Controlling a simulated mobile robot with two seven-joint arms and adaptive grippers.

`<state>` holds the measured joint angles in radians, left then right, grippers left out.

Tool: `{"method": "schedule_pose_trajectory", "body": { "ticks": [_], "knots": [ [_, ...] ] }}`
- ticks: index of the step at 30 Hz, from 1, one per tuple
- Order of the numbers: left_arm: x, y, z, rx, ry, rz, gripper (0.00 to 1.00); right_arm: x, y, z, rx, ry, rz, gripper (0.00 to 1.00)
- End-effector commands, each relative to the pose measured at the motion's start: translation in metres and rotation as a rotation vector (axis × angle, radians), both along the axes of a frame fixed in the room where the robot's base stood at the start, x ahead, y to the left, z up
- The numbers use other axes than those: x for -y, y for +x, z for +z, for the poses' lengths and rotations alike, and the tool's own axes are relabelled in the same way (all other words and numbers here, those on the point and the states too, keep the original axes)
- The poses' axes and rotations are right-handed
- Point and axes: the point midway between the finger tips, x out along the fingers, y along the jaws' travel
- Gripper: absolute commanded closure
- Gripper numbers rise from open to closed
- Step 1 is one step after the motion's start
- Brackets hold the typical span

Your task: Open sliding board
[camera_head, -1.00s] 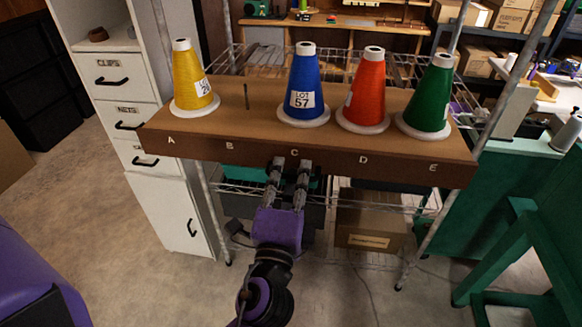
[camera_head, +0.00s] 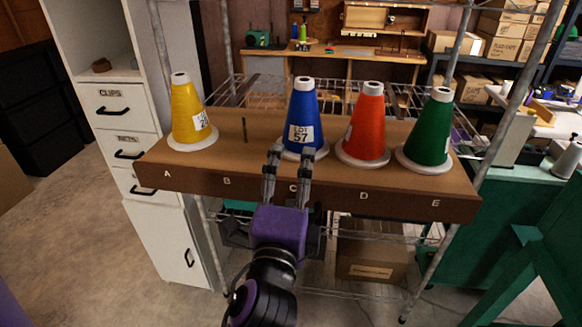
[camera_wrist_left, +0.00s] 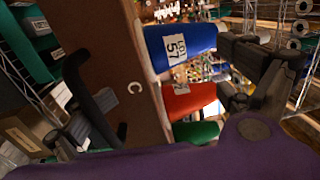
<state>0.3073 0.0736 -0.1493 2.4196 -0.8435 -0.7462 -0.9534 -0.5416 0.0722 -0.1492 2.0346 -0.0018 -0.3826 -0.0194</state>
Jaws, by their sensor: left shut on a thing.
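A long brown board (camera_head: 340,197) with letters A to E on its front edge lies across a wire rack. On it stand a yellow cone (camera_head: 186,112), a blue cone marked 57 (camera_head: 303,105), a red cone (camera_head: 365,125) and a green cone (camera_head: 430,130). My left gripper (camera_head: 290,155) is at C, its fingers spread over the board's front edge and up against the blue cone's base. The exact contact is hidden. My right gripper is out of view.
A short dark peg (camera_head: 245,130) stands bare at B. A white drawer cabinet (camera_head: 125,125) is at the left. A cardboard box (camera_head: 370,262) sits low on the rack. Green furniture (camera_head: 505,205) is at the right. A workbench (camera_head: 350,55) stands behind.

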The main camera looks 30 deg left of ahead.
Motion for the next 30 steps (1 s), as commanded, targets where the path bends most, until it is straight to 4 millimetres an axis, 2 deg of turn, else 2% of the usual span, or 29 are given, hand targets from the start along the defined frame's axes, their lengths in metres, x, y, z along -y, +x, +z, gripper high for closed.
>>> {"method": "schedule_pose_trajectory", "body": {
  "ticks": [1, 11, 15, 27, 28, 29, 30],
  "knots": [
    [0.001, -0.002, 0.013, 0.027, 0.006, -0.002, 0.27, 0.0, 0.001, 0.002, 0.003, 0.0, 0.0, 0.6],
    [0.008, -0.021, 0.007, 0.025, 0.002, -0.005, 0.47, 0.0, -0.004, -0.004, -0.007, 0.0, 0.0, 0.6],
    [0.01, -0.03, 0.005, 0.025, 0.0, -0.006, 0.45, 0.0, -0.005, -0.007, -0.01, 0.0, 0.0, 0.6],
    [0.018, -0.057, 0.002, 0.024, -0.003, -0.006, 0.43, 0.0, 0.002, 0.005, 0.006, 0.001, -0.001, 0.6],
    [0.019, -0.059, 0.002, 0.024, -0.002, -0.006, 0.46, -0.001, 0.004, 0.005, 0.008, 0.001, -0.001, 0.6],
    [0.019, -0.061, 0.001, 0.024, -0.003, -0.005, 0.55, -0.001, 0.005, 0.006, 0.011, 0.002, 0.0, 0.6],
    [0.019, -0.064, -0.001, 0.022, -0.003, -0.004, 0.7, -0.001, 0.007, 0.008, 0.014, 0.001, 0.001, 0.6]
  ]
}}
